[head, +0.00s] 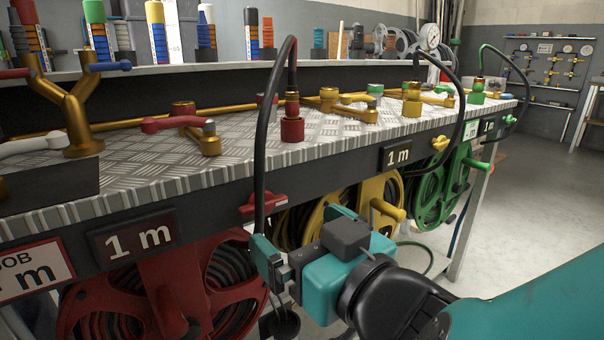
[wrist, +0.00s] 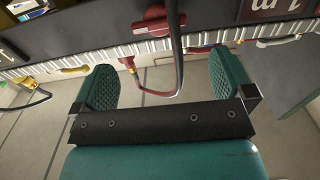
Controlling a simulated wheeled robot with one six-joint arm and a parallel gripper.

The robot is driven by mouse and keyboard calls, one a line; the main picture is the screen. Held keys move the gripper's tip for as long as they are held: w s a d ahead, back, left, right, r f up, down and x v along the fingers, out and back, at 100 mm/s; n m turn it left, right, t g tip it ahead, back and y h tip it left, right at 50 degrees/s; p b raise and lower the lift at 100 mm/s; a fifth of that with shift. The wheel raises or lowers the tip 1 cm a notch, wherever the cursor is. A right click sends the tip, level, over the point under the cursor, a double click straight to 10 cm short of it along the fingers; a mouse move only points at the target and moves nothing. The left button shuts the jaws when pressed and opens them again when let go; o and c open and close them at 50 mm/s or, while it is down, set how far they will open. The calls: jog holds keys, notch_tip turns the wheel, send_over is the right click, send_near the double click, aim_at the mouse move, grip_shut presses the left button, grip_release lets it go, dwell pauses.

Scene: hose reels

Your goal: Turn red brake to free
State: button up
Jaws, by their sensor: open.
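The red brake (head: 263,204) is a red knob on the dark front panel under the bench, above the red hose reel (head: 165,300). In the wrist view the brake (wrist: 158,20) lies beyond the fingers, near the middle of the top edge. My gripper (head: 270,262) is open, just below the brake in the head view. In the wrist view its two teal pads (wrist: 162,80) stand wide apart, with no contact on the brake. A black hose (head: 262,140) hangs down past the brake, and in the wrist view it loops between the pads and the brake.
Yellow (head: 385,190) and green (head: 432,195) reels hang to the right, with a yellow knob (head: 440,143) and a green knob (head: 486,126) above them. The treadplate bench (head: 240,150) carries red and brass fittings. Open floor (head: 530,190) lies at the right.

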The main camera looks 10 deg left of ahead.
aim_at(266, 205)
jog(key=p+x, duration=0.4)
jog(key=x, duration=0.4)
jog(key=shift+w+r, duration=0.1)
jog(key=shift+w+a+p, duration=0.35)
jog(key=shift+a+p, duration=0.05)
jog(key=shift+a, duration=0.05)
